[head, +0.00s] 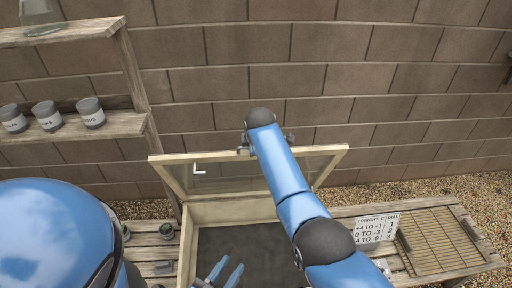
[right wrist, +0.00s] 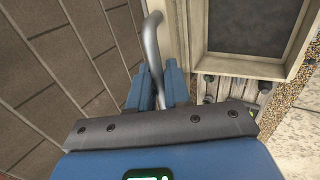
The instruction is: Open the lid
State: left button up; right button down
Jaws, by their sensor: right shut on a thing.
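The pale wood-framed glass lid (head: 328,160) of the cold frame stands raised and tilted up, its far edge near the brick wall in the head view. The box (head: 232,212) below it is open, with a dark floor. My right arm reaches across the lid to its top edge. My right gripper (right wrist: 160,88) is shut on a bent grey metal handle (right wrist: 152,40) in the right wrist view; its fingers are mostly hidden behind my arm in the head view. My left gripper (head: 231,264) is low over the box, its two blue fingers apart and empty.
A shelf with several grey labelled pots (head: 47,116) stands at the left. On the slatted bench right of the box are a temperature sign (head: 376,231) and a slatted panel (head: 442,240). A brick wall (head: 400,80) closes the back. Small items lie left of the box.

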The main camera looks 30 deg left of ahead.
jog(key=shift+f, duration=0.2)
jog(key=c, duration=1.3)
grip_release()
jog(key=shift+o, duration=0.3)
jog(key=shift+w, duration=0.1)
jog(key=shift+r, duration=0.1)
jog(key=b+v, duration=0.2)
jog(key=v, duration=0.8)
jog(key=shift+r, duration=0.3)
